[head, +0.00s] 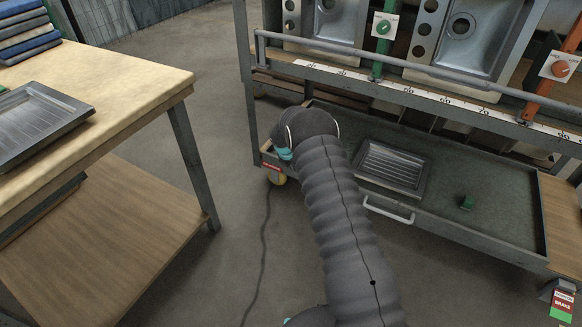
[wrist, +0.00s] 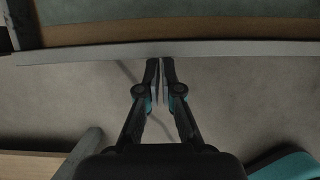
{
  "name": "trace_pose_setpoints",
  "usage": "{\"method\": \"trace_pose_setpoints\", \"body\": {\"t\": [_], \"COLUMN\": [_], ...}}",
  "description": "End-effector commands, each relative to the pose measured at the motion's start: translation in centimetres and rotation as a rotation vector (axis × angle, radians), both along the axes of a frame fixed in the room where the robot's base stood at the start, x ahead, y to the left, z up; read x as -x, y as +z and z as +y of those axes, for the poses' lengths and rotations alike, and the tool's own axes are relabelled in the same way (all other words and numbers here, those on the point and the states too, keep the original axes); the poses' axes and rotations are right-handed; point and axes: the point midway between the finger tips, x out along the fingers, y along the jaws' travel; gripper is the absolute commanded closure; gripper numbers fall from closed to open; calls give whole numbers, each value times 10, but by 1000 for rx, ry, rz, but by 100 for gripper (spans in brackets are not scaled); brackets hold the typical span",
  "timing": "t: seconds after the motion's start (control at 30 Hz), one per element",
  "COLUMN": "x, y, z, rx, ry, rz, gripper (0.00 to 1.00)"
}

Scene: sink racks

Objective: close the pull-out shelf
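The pull-out shelf (head: 480,225) is a low, dark grey-green tray-like shelf. It stands out from the front of the sink rack near the floor, with a pale bar handle (head: 388,210) on its front edge. My arm crosses in front of its left part, and my gripper is hidden in the head view. In the wrist view my gripper (wrist: 160,64) has its two fingers close together, with only a thin gap and nothing seen between them. The fingertips are at a long grey edge (wrist: 230,49); I cannot tell whether they touch it.
The rack (head: 243,60) holds steel sinks above. A wooden-topped bench (head: 130,80) stands at left. Floor between bench and rack is free, apart from a thin dark cable (head: 264,240).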

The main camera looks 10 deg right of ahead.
Motion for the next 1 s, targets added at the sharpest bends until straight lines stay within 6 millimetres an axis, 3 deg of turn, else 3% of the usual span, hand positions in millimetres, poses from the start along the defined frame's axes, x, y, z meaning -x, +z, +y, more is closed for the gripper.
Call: {"method": "trace_pose_setpoints", "body": {"t": [0.53,0.67,0.8,1.0], "x": [-5,4,21,33], "y": [4,4,3,47], "z": [-8,3,27,35], "rx": [1,0,0,0], "ry": [-4,-3,6,2], "rz": [-21,-16,-8,-8], "gripper": [100,100,100,100]}}
